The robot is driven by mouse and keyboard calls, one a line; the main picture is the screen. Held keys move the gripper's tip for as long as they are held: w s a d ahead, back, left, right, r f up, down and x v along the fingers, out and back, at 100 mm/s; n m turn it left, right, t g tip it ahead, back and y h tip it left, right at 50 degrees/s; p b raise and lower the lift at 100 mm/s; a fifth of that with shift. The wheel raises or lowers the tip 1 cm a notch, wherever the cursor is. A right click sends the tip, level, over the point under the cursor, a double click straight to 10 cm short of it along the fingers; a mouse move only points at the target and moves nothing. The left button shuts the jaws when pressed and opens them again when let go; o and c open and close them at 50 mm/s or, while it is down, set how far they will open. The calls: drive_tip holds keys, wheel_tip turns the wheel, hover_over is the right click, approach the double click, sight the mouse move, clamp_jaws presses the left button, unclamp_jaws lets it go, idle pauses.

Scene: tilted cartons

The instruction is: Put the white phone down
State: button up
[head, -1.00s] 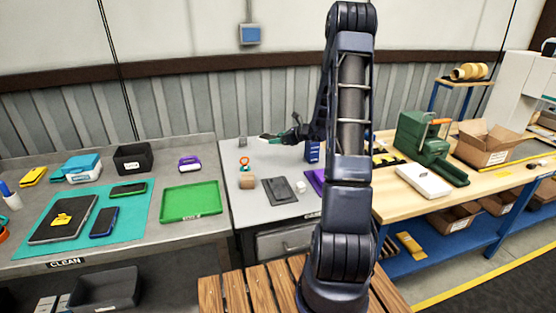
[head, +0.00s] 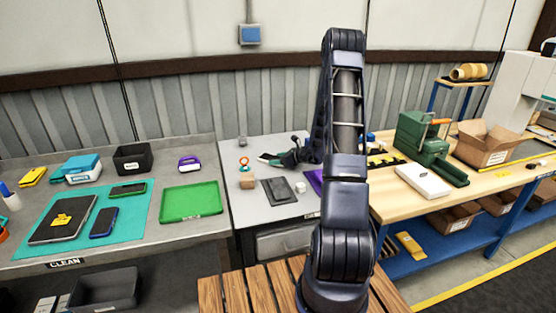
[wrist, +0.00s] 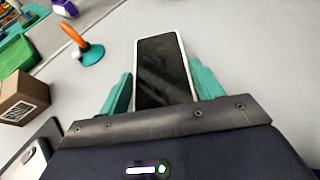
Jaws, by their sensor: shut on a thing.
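The white phone (wrist: 162,68) shows in the wrist view with its dark screen facing the camera and a white rim. It sits between the two teal fingers of my gripper (wrist: 162,88), which is shut on it. In the head view my gripper (head: 272,160) is low over the grey middle table (head: 240,208), behind the small cardboard box. In the head view I cannot make out the phone clearly. I cannot tell whether the phone touches the table.
An orange-handled tool with a teal base (wrist: 90,50) stands left of the phone in the wrist view. A small cardboard box (head: 247,181) and a dark flat pad (head: 279,191) lie nearer the front. A green tray (head: 191,202) is on the left table. Bare tabletop surrounds the phone.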

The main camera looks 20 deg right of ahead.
drive_tip(key=o, duration=1.1)
